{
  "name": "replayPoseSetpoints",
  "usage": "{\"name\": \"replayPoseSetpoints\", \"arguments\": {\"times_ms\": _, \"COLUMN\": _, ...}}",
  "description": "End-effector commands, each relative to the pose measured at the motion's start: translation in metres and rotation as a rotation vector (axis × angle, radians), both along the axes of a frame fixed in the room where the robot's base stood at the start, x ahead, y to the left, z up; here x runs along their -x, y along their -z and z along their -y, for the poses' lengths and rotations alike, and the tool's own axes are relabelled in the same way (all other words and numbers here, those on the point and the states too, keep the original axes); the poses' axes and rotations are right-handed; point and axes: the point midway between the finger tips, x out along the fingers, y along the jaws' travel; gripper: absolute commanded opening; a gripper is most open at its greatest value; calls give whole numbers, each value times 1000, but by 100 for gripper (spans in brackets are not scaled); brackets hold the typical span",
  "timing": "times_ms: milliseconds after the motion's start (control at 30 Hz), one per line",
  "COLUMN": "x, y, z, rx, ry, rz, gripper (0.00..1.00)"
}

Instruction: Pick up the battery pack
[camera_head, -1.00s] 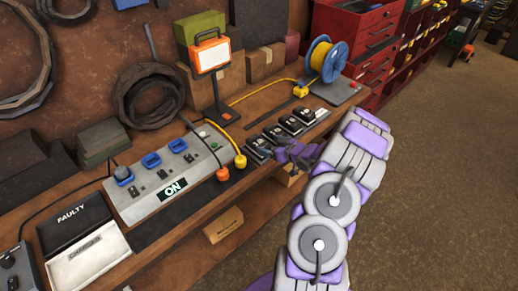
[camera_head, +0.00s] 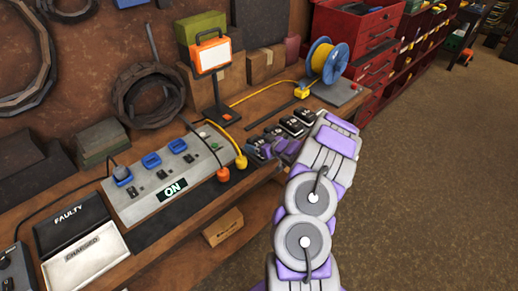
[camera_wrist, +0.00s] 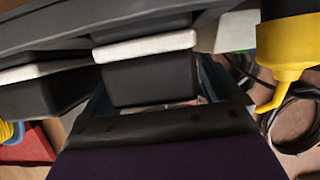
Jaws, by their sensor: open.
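Several black battery packs stand in a row on the bench in the head view, with one pack (camera_head: 292,127) near the row's middle. My gripper (camera_head: 270,150) is at the near end of this row and partly covers the packs there. In the wrist view a black battery pack with a white band (camera_wrist: 150,80) lies between the open fingers of my gripper (camera_wrist: 158,97). I cannot tell whether the fingers touch it. Another banded pack (camera_wrist: 45,90) is beside it on the left.
A grey charger panel (camera_head: 175,180) reading ON lies left of the packs. A yellow plug and cable (camera_head: 240,160) are close to my gripper, and the plug (camera_wrist: 285,50) shows in the wrist view. FAULTY and CHARGED trays (camera_head: 100,270) are at lower left. A work lamp (camera_head: 210,55) stands behind.

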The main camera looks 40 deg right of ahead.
Motion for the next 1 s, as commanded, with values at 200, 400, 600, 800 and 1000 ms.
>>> {"name": "replayPoseSetpoints", "arguments": {"times_ms": 200, "x": 0, "y": 1, "z": 1, "rx": -1, "ry": -1, "rz": -1, "gripper": 77}}
{"name": "replayPoseSetpoints", "arguments": {"times_ms": 400, "x": 0, "y": 1, "z": 1, "rx": -1, "ry": -1, "rz": -1, "gripper": 58}}
{"name": "replayPoseSetpoints", "arguments": {"times_ms": 600, "x": 0, "y": 1, "z": 1, "rx": -1, "ry": 0, "rz": -1, "gripper": 39}}
{"name": "replayPoseSetpoints", "arguments": {"times_ms": 800, "x": 0, "y": 1, "z": 1, "rx": 0, "ry": -1, "rz": -1, "gripper": 20}}
{"name": "replayPoseSetpoints", "arguments": {"times_ms": 1000, "x": 0, "y": 0, "z": 0, "rx": 0, "ry": -1, "rz": 0, "gripper": 16}}
